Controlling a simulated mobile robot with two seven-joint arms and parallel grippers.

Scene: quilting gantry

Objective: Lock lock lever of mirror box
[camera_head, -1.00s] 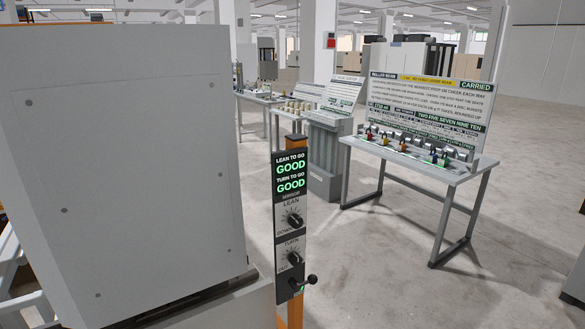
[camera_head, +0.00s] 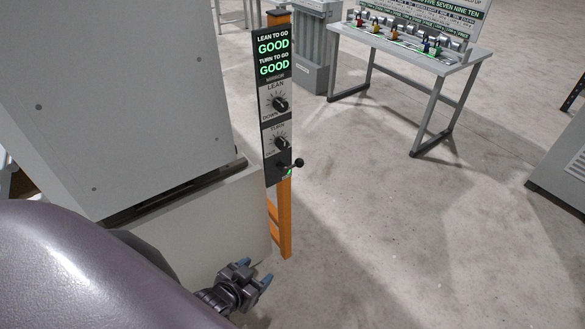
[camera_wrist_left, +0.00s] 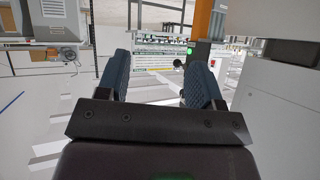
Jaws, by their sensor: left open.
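The mirror box panel (camera_head: 274,105) is a tall narrow plate on an orange post. Its two displays both read GOOD in green, above a LEAN knob (camera_head: 279,103) and a TURN knob (camera_head: 281,142). The lock lever (camera_head: 298,163) has a black ball end and sticks out to the right at the panel's bottom, beside a small green light. My left gripper (camera_head: 257,277) is open and empty, below the lever and slightly left of it. In the left wrist view a dark ball (camera_wrist_left: 178,63) shows between the open fingers (camera_wrist_left: 160,82), beyond them. My right gripper is out of view.
A large grey cabinet (camera_head: 120,100) stands left of the panel, with a lower grey block (camera_head: 205,215) close to my left gripper. A grey bench (camera_head: 400,50) with coloured locks stands at the back right. The floor right of the post is clear.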

